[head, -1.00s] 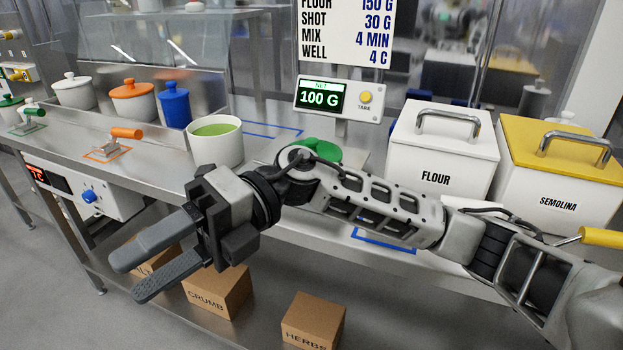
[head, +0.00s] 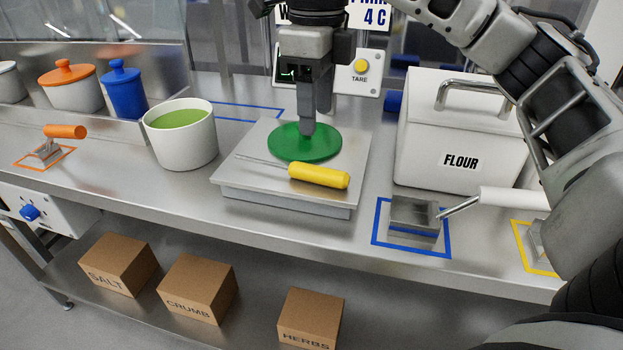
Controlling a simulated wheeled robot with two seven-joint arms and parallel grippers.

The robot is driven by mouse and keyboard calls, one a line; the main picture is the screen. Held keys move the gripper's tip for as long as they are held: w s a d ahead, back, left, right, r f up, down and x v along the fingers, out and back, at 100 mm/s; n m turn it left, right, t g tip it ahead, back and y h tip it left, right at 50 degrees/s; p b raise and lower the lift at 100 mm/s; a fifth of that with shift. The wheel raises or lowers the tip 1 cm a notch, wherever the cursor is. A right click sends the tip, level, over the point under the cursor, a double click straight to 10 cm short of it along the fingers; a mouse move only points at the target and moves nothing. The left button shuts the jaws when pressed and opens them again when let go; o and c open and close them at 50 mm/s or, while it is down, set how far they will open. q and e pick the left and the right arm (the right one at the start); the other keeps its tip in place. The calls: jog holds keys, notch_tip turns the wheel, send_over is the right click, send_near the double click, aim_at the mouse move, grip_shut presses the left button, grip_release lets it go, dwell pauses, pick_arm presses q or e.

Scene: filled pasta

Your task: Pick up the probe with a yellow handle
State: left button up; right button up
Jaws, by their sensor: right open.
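The probe with a yellow handle (head: 319,176) lies on the flat metal plate of the scale (head: 240,187), its thin metal rod pointing left. A green disc (head: 290,150) lies on the same plate just behind the handle. My right gripper (head: 308,128) points down over the disc, behind the probe's handle. It is open and holds nothing; its two fingers nearly line up in this view, so the gap is hard to see. I cannot tell whether a fingertip touches the disc. My left gripper is not in view.
A white pot with green contents (head: 184,151) stands left of the scale. The white FLOUR bin (head: 425,140) stands to the right. A metal scoop with a white handle (head: 505,198) sits at a blue outline. Boxes (head: 118,264) are on the lower shelf.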

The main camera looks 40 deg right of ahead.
aim_at(314, 167)
notch_tip(314, 167, down, 10)
jog(key=shift+a+r, duration=0.1)
jog(key=shift+r, duration=0.05)
grip_shut()
dwell(0.4)
